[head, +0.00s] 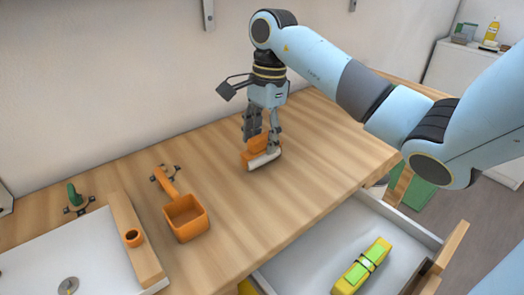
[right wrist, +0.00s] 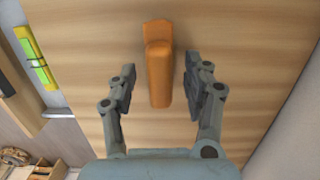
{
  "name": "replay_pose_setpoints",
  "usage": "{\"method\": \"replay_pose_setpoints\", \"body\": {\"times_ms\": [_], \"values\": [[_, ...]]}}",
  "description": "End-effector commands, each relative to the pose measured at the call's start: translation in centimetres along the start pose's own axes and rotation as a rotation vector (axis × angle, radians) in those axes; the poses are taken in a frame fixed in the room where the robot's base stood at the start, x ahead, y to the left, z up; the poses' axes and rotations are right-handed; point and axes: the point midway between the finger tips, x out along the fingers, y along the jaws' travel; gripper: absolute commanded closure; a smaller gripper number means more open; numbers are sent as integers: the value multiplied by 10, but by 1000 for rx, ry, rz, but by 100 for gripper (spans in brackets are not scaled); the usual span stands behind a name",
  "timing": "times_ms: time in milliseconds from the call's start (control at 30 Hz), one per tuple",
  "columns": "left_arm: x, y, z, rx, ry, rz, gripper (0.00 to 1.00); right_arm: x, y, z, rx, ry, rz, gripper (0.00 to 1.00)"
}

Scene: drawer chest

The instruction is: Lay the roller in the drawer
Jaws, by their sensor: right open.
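The roller (head: 264,160), an orange piece with a white cylinder-like part along its front, lies on the wooden worktop below my right gripper (head: 262,138). In the right wrist view the orange handle (right wrist: 158,75) stands between the two fingers of my right gripper (right wrist: 160,88), which is open with a gap on both sides. The white part is not seen in that view. The drawer (head: 318,238) is pulled open at the front right; a yellow-green spirit level (head: 362,266) lies in it. My left gripper is out of view.
An orange scoop (head: 186,218) lies left of the roller. A white board (head: 75,255) with a wooden edge strip (head: 135,240) is at the far left. The wall runs behind the worktop. Worktop right of the roller is clear, and the drawer has bare floor left of the level.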

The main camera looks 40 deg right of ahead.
Motion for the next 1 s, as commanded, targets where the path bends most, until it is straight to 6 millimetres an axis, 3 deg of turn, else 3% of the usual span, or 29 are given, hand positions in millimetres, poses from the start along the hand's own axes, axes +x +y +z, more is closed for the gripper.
{"method": "replay_pose_setpoints", "body": {"times_ms": [133, 500, 1000], "values": [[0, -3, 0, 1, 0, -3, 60, 0, 0, 0, 0, 0, 0, 53], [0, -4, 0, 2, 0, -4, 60, 0, 0, 0, 1, 0, 1, 100], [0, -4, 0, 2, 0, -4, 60, -8, 0, 0, 1, 0, 0, 100]]}}
